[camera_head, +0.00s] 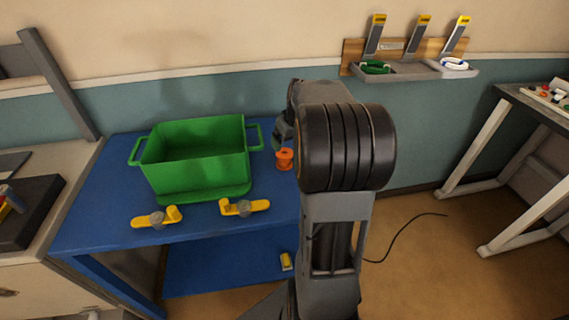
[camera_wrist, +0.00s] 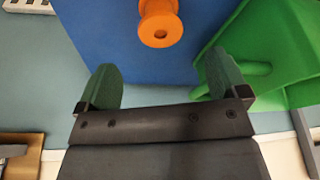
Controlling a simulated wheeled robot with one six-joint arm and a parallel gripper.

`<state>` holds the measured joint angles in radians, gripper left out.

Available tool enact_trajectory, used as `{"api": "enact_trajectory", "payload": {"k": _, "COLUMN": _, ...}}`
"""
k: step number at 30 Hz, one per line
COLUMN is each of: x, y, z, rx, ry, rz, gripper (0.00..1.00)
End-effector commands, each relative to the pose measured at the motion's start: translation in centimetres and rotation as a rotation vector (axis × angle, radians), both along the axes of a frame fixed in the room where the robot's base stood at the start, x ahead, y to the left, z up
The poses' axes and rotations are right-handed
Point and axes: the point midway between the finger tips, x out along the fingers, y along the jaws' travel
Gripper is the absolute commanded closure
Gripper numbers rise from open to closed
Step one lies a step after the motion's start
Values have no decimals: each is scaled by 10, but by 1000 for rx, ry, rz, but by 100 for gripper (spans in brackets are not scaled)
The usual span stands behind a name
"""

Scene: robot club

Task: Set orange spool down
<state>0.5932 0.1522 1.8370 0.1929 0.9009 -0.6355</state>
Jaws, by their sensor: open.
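The orange spool (camera_head: 284,159) stands on the blue table (camera_head: 185,233), just right of the green crate. In the wrist view the spool (camera_wrist: 159,24) shows at the top middle, with its flange and centre hole facing the camera. My gripper (camera_wrist: 160,85) is open and empty, its two green-padded fingers spread wide. The spool lies beyond the fingertips, apart from them. In the head view my arm hides most of the gripper and the table's right end.
The green crate (camera_head: 172,183) stands close to the spool, its handle near it; in the wrist view it is beside my right-hand finger. Two yellow clamps (camera_head: 157,217) (camera_head: 244,207) sit along the table's front. A wall rack (camera_head: 410,70) holds spools and tools at the upper right.

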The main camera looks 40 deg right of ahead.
Motion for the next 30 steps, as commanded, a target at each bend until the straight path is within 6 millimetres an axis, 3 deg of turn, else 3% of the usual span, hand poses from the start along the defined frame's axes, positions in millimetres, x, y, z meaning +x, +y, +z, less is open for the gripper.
{"api": "enact_trajectory", "payload": {"k": 7, "x": 12, "y": 1, "z": -39, "rx": 3, "ry": 2, "rz": 2, "gripper": 8}}
{"api": "enact_trajectory", "payload": {"k": 16, "x": 18, "y": 0, "z": -57, "rx": 2, "ry": 2, "rz": 2, "gripper": 8}}
{"api": "enact_trajectory", "payload": {"k": 24, "x": 27, "y": -2, "z": -91, "rx": 2, "ry": 3, "rz": 2, "gripper": 8}}
{"api": "enact_trajectory", "payload": {"k": 30, "x": 31, "y": -2, "z": -103, "rx": 0, "ry": 0, "rz": 2, "gripper": 8}}
